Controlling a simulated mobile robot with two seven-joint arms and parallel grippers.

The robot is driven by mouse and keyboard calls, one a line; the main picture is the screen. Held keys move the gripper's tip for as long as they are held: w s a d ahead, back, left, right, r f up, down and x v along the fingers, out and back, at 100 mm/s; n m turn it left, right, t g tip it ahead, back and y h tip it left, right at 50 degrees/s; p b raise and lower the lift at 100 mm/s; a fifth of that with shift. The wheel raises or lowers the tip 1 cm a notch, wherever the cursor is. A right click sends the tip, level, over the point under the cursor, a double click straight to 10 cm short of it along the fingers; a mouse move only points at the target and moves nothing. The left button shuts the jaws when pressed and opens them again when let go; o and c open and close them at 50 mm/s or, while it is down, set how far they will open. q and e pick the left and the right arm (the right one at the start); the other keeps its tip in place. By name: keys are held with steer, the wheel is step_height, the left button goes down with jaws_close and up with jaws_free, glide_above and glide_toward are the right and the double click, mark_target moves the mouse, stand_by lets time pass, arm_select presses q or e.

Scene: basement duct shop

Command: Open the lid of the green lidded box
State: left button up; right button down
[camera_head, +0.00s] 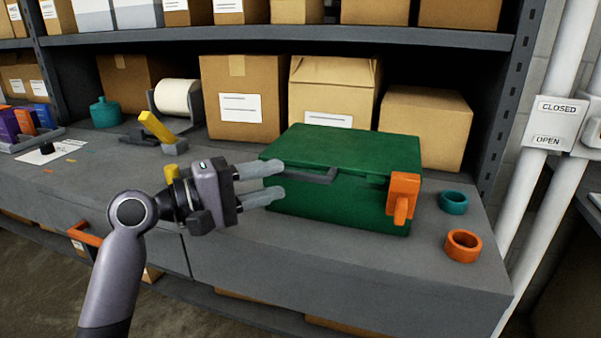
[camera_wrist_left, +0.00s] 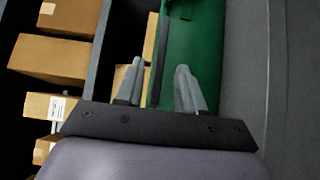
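The green lidded box (camera_head: 340,165) sits on the grey bench with its lid down. A dark grey handle (camera_head: 308,174) runs along its front, and an orange latch (camera_head: 402,198) is on the front near the right end. My left gripper (camera_head: 266,183) is open at the box's left front corner, beside the left end of the handle. In the left wrist view the green box (camera_wrist_left: 192,45) shows beyond the two spread fingers (camera_wrist_left: 157,85), with a dark bar, apparently the handle, between them. I cannot tell whether the fingers touch the box. My right gripper is in neither view.
A teal ring (camera_head: 453,203) and an orange ring (camera_head: 463,246) lie on the bench right of the box. Cardboard boxes (camera_head: 333,92) stand close behind it. A tape dispenser (camera_head: 177,100) and a yellow-handled tool (camera_head: 157,127) are to the left. The bench front (camera_head: 330,265) is clear.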

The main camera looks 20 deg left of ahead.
mark_target(291, 176)
arm_select(q)
steer(key=x, duration=0.5)
steer(key=shift+d, duration=0.1)
jaws_close()
